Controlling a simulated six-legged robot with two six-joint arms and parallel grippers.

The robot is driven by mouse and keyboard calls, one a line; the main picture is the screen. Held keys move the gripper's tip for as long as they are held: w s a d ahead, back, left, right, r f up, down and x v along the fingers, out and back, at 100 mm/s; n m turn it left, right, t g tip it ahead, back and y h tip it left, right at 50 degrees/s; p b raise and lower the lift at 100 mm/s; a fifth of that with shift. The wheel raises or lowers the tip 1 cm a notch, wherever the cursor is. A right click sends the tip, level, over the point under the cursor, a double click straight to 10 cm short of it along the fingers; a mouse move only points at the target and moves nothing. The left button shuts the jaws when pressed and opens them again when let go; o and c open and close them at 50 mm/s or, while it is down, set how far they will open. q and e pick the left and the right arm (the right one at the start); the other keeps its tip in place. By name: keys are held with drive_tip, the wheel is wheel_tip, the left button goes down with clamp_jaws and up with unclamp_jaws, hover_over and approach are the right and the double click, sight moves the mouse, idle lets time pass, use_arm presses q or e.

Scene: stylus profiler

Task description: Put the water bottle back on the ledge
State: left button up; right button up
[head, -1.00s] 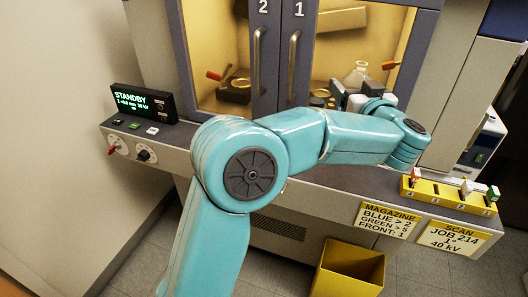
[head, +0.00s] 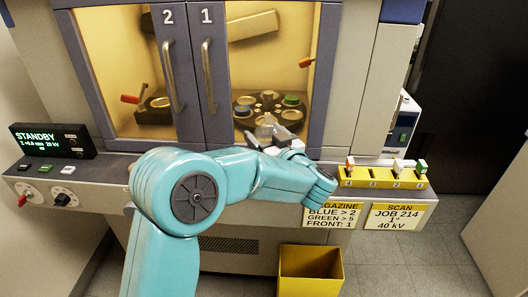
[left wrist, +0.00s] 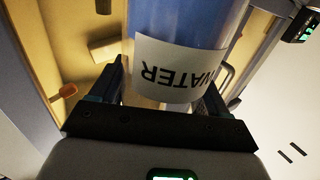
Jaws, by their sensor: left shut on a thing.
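The clear water bottle (head: 268,132) shows small in the head view, in front of the right door's window and just above the ledge (head: 100,172). I cannot tell if it touches the ledge. My left gripper (head: 287,143) is shut on it, partly hidden behind my own forearm. In the left wrist view the bottle (left wrist: 180,65) stands large between the fingers, with blue above and a white WATER label that reads upside down. Its far end is outside that view. My right gripper is not in view.
A yellow numbered magazine rack (head: 385,179) with small pieces sits on the ledge to the right. A standby display (head: 52,141) and buttons stand at the left. A round carousel (head: 270,105) shows behind the window. A yellow bin (head: 310,268) is on the floor below.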

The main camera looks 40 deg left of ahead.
use_arm(q)
wheel_tip(320, 180, down, 4)
drive_tip(key=shift+a+f+b, duration=0.1)
drive_tip(key=shift+b, duration=0.2)
drive_tip(key=shift+w+f, duration=0.1)
drive_tip(key=shift+f, duration=0.1)
drive_tip(key=shift+f, duration=0.15)
drive_tip(key=o, duration=1.6)
drive_tip(key=shift+f, duration=0.1)
drive_tip(key=shift+o, duration=0.2)
